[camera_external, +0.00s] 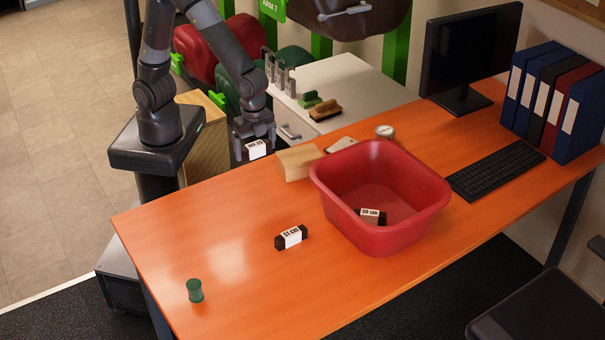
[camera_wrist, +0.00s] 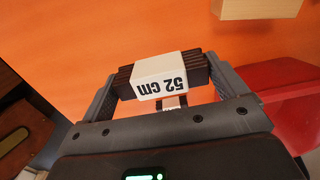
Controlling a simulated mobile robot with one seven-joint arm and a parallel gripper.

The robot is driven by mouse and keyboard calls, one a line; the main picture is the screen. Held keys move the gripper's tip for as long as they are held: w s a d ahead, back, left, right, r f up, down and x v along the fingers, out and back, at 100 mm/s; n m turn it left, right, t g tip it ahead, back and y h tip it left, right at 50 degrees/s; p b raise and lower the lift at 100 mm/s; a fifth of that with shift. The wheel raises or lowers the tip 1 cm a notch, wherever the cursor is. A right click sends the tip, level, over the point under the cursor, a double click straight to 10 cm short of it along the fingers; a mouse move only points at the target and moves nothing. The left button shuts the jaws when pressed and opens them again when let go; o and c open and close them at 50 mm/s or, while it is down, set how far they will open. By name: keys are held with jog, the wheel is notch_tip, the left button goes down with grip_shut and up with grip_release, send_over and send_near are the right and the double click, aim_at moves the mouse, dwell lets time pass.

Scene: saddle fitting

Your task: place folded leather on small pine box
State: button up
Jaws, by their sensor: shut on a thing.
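My gripper (camera_external: 254,143) is shut on a dark brown folded leather (camera_external: 257,150) with a white band. The band reads "52 cm" in the wrist view (camera_wrist: 163,77), where both fingers (camera_wrist: 168,85) press on its ends. The gripper holds it at the far edge of the orange table, left of the small pine box (camera_external: 298,162). The box is a pale wooden block on the table, and its top looks bare. Part of it shows at the top right of the wrist view (camera_wrist: 257,8). The leather is apart from the box.
A red tub (camera_external: 395,225) stands right of the box with another banded leather (camera_external: 372,216) inside. A third banded leather (camera_external: 291,237) and a green spool (camera_external: 195,290) lie in front.

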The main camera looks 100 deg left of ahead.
jog(key=w+a+r, duration=0.2)
jog(key=w+a, duration=0.2)
jog(key=a, duration=0.1)
send_over(300, 155)
notch_tip(300, 155, down, 7)
jog(key=shift+r, duration=0.15)
jog(key=shift+f, duration=2.05)
jog(key=shift+f, duration=0.15)
jog(key=o, duration=0.8)
